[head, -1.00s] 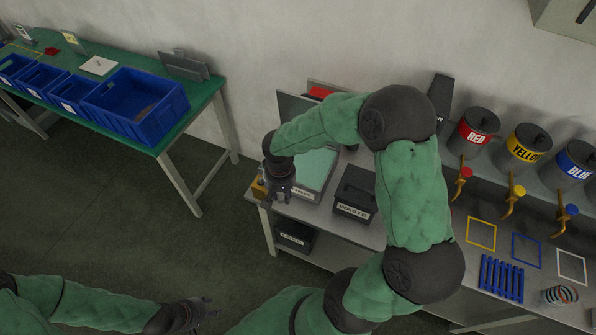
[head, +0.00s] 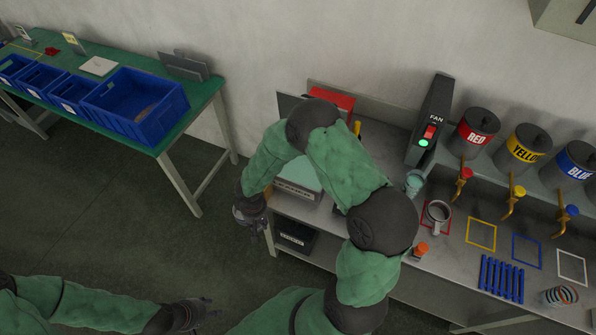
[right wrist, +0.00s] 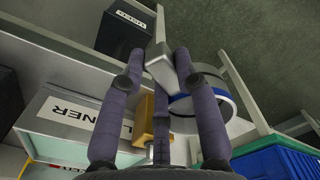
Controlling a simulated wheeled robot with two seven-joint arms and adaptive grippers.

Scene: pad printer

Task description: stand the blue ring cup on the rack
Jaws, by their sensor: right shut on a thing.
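The blue ring cup (right wrist: 222,84) shows in the right wrist view as a pale grey cup with a blue band, tilted between the dark fingers. My right gripper (right wrist: 165,62) is shut on it, seemingly at the handle. A blue slatted rack (head: 501,279) lies on the right part of the bench, far from this gripper. My left gripper (head: 203,312) is low at left, fingers apart and empty.
The cleaner box (right wrist: 75,118) and a yellow block (right wrist: 142,125) are close to my right gripper. A grey mug (head: 437,216) stands in the red square. An orange-topped bottle (head: 421,251) and paint taps line the bench.

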